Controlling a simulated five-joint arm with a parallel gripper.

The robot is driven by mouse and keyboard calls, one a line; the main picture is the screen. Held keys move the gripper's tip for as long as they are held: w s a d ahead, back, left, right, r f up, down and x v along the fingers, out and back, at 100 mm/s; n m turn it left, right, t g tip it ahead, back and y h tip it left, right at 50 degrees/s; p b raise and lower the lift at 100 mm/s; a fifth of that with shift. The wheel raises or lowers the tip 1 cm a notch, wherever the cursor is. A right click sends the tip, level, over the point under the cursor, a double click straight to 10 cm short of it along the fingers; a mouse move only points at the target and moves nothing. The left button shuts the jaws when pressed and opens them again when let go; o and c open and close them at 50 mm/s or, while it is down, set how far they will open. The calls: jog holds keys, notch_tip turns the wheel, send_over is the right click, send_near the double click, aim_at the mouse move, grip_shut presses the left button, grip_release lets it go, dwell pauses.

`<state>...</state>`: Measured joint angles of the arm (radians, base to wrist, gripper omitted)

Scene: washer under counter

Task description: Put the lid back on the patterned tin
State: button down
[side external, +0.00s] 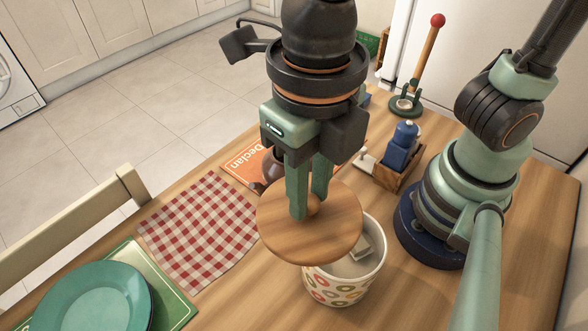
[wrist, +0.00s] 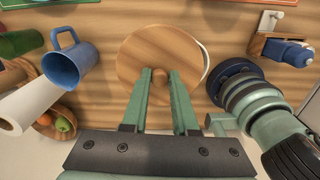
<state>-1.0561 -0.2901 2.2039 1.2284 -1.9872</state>
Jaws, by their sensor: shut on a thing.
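The round wooden lid (side external: 283,229) has a small knob in its middle. My gripper (side external: 309,205) is shut on this knob, and the lid hangs roughly level below the fingers. The patterned tin (side external: 338,289) is white with coloured rings and stands on the table, with its mouth open to the right of the lid. A pale block-like item shows inside it. The lid overlaps the tin's left part in the side view and hides it. In the wrist view the lid (wrist: 140,66) covers most of the tin, and only a pale rim (wrist: 205,62) shows at its right.
A checked cloth (side external: 200,231), a teal plate (side external: 92,300) and an orange book (side external: 245,163) lie to the left. A wooden caddy with a blue bottle (side external: 401,146) stands behind. In the wrist view, a blue mug (wrist: 70,58), a paper roll (wrist: 30,100) and a fruit basket (wrist: 58,124) are at left.

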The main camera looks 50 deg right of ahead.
aim_at(354, 201)
jog(key=n, duration=0.1)
jog(key=s+d+n, duration=0.1)
jog(key=n, duration=0.1)
jog(key=d+n, duration=0.1)
jog(key=n, duration=0.1)
jog(key=shift+s+d+f, duration=0.1)
jog(key=shift+s+f, duration=0.15)
jog(key=shift+s, duration=0.1)
jog(key=n, duration=0.2)
jog(key=s+d+n, duration=0.1)
jog(key=n, duration=0.1)
jog(key=d+f+n, duration=0.1)
jog(key=shift+s+d+n, duration=0.15)
jog(key=shift+s+n, duration=0.15)
jog(key=shift+n, duration=0.1)
jog(key=shift+f, duration=3.15)
jog(key=shift+f, duration=0.15)
jog(key=shift+c, duration=0.6)
grip_release()
jog(key=shift+r, duration=3.5)
